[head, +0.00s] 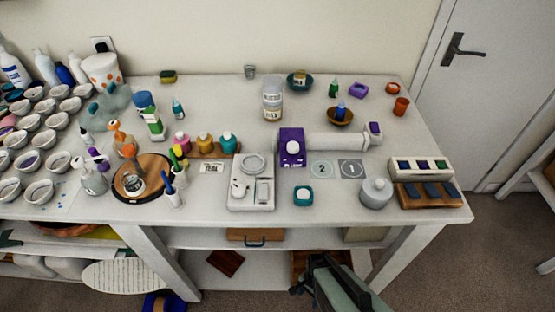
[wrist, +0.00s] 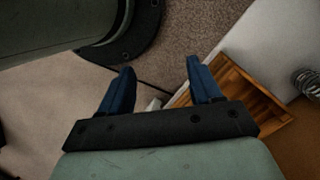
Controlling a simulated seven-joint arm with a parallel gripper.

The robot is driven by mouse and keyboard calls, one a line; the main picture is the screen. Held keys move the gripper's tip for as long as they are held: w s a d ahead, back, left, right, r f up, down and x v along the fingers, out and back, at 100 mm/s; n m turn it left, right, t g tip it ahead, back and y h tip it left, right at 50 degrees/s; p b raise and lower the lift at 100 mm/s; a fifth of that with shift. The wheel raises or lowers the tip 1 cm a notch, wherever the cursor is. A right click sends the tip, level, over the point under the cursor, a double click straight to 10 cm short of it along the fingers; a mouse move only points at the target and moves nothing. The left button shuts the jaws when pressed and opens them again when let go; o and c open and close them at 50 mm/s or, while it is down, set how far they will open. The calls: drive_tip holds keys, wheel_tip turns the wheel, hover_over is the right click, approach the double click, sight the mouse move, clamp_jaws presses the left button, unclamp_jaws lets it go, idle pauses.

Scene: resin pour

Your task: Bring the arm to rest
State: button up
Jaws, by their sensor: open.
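My gripper (wrist: 160,80) shows in the wrist view with its two blue fingers spread apart and nothing between them. It points down past the table toward the carpeted floor. In the head view my arm (head: 340,285) is at the bottom, in front of the table's front edge and below the tabletop. The fingertips are not clear in the head view. The worktable (head: 330,212) stands beyond the arm, and the gripper touches nothing on it.
On the tabletop stand a white scale (head: 252,203), a teal jar (head: 303,196), a grey lidded pot (head: 376,192) and a wooden rack (head: 430,202). Many white cups crowd the left side. A lower shelf (head: 215,268) and a wooden crate (wrist: 245,105) lie close to the arm.

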drive_tip(key=s+d+r+n+g, duration=0.2)
drive_tip(key=s+d+n, duration=0.3)
drive_tip(key=n, duration=0.4)
drive_tip(key=shift+s+g+h, duration=0.4)
drive_tip(key=shift+s+g, duration=0.25)
drive_tip(key=shift+g, duration=0.25)
drive_tip(key=shift+r, duration=0.1)
